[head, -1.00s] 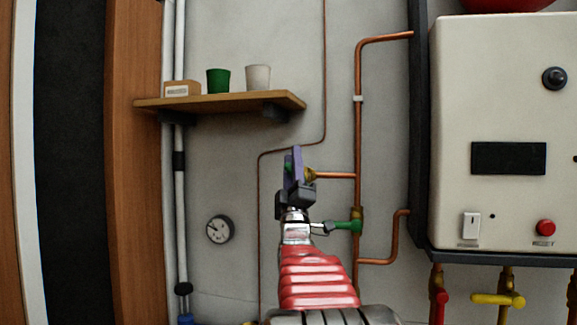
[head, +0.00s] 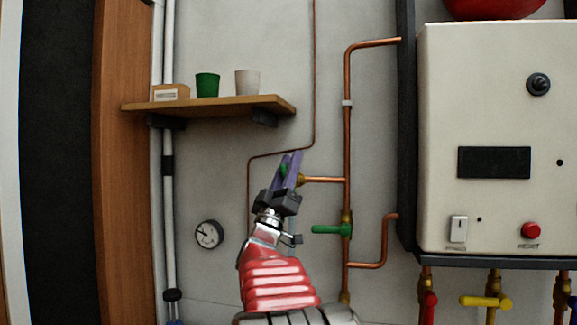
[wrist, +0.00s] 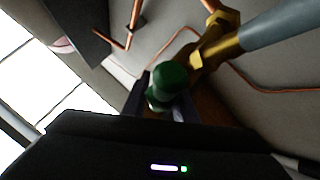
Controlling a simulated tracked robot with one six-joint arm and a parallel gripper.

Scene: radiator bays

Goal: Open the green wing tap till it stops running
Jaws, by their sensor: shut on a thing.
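The green wing tap (head: 283,170) is at the end of a short copper branch off the wall pipe. Only a little of its green shows, as my gripper (head: 288,170) covers most of it. In the wrist view the tap's green handle (wrist: 170,84) sits between my two fingers, which are shut on it. Its brass body (wrist: 216,42) is just beyond. A grey-blue column (wrist: 275,30) extends from the brass end; I cannot tell for sure whether it is running water.
A green lever valve (head: 331,230) is on the copper pipe (head: 348,145) to the lower right, close to my arm. A shelf (head: 205,105) with a box and two cups is at upper left. The boiler (head: 490,190) stands at right.

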